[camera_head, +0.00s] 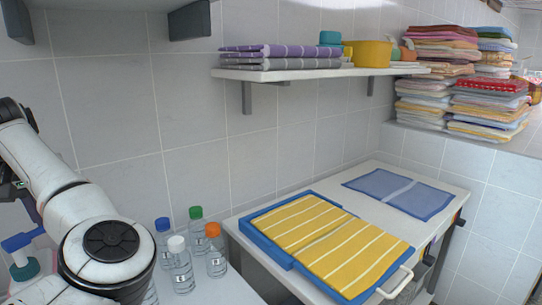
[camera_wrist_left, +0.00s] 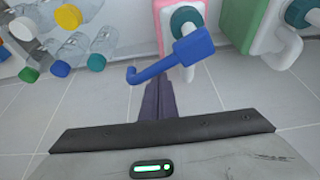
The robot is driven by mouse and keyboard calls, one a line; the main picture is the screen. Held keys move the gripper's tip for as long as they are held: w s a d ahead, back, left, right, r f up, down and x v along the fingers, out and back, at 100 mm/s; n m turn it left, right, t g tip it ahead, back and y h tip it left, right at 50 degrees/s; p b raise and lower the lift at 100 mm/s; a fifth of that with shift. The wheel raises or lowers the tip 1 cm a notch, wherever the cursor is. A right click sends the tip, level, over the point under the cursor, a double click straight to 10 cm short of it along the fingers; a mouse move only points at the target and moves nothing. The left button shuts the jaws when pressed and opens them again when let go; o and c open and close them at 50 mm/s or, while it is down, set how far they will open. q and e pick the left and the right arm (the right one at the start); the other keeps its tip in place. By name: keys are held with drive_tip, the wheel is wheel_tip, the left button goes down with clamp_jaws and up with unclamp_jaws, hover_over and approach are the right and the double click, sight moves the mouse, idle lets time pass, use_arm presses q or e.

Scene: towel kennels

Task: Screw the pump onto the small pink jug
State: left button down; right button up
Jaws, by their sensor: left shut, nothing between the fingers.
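The small pink jug (camera_wrist_left: 168,12) shows at the top middle of the left wrist view, partly cut off. The pump (camera_wrist_left: 194,48) has a blue head with a bent spout pointing left and a teal collar (camera_wrist_left: 187,18). It sits over the jug's mouth; I cannot tell how tightly it is seated. In the head view the pump's blue head (camera_head: 22,241) is at the left edge, and my arm hides most of the jug. My left gripper (camera_wrist_left: 157,84) is shut and empty, its dark fingertips close by the pump's spout; contact is unclear. My right gripper is out of view.
A white-and-green jug (camera_wrist_left: 246,22) with its own pump stands to the right in the wrist view. Several clear bottles with coloured caps (camera_head: 182,265) stand by my arm. A table (camera_head: 440,180) holds striped yellow towels (camera_head: 325,240); a shelf (camera_head: 300,73) hangs above.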

use_arm(q)
drive_tip(key=shift+d, duration=0.4)
drive_tip(key=shift+d, duration=0.1)
drive_tip(key=shift+s+d, duration=0.1)
drive_tip(key=shift+d, duration=0.5)
drive_tip(key=shift+d+b, duration=0.15)
drive_tip(key=shift+b, duration=0.2)
drive_tip(key=shift+s+d, duration=0.2)
drive_tip(key=shift+d, duration=0.35)
drive_tip(key=shift+d+b, duration=0.1)
drive_tip(key=shift+b, duration=0.2)
